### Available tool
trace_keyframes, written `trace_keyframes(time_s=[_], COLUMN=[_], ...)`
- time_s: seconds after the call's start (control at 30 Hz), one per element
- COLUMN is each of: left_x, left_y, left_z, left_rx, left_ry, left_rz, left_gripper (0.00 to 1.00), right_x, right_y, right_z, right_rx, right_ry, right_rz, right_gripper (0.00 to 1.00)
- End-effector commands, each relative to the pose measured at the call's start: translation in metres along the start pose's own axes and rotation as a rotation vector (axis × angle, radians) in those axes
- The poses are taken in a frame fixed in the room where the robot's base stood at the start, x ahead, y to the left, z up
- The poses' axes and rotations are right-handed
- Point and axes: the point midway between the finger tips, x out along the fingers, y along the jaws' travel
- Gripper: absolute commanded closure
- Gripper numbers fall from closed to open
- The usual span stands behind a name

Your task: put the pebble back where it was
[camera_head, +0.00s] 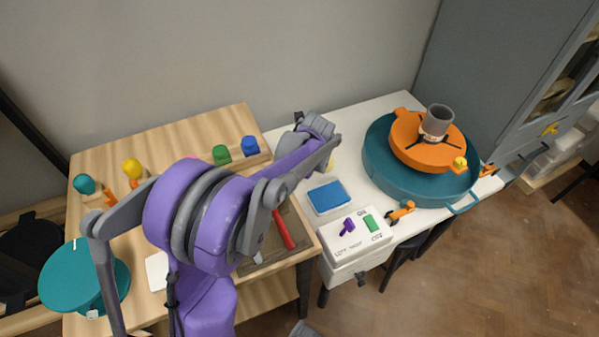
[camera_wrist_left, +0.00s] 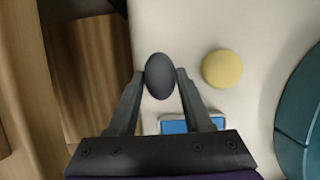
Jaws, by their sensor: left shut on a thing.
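A dark grey, egg-shaped pebble (camera_wrist_left: 159,76) is between the two fingertips of my left gripper (camera_wrist_left: 160,80) in the left wrist view. The gripper is shut on it, above the white table. In the head view my purple and grey left arm reaches over the wooden table to the white one. My right gripper is not in view.
A blue block-like pad (camera_head: 328,196) lies on the white table (camera_head: 360,118), nearer than the gripper. A large teal round basin (camera_head: 385,172) with an orange dish (camera_head: 405,150) stands to the right. A white box (camera_head: 357,236) is at the front edge. The wooden table (camera_head: 120,160) is left.

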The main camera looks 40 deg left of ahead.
Motion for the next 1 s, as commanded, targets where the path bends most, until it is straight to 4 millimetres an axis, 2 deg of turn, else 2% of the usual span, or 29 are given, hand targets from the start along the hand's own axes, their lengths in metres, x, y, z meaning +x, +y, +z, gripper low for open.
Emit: trace_keyframes(time_s=[0.4, 0.77, 0.8, 0.93, 1.0], left_x=[0.041, 0.044, 0.043, 0.043, 0.043], left_y=[-0.001, -0.001, -0.001, -0.001, -0.001], left_z=[-0.017, -0.019, -0.018, -0.018, -0.018], left_rx=[-0.001, -0.001, -0.001, -0.001, -0.001], left_ry=[0.000, 0.000, 0.000, 0.000, 0.000], left_rz=[0.001, 0.001, 0.001, 0.001, 0.001], left_gripper=[0.95, 0.95, 0.43, 0.20, 0.20], right_x=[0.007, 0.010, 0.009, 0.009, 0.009], right_y=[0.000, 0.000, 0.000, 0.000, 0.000], right_z=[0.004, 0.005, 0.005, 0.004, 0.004], right_rx=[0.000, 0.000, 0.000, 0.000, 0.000], right_ry=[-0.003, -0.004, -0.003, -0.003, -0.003], right_rz=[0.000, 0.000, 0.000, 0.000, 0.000], right_gripper=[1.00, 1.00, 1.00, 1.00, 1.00])
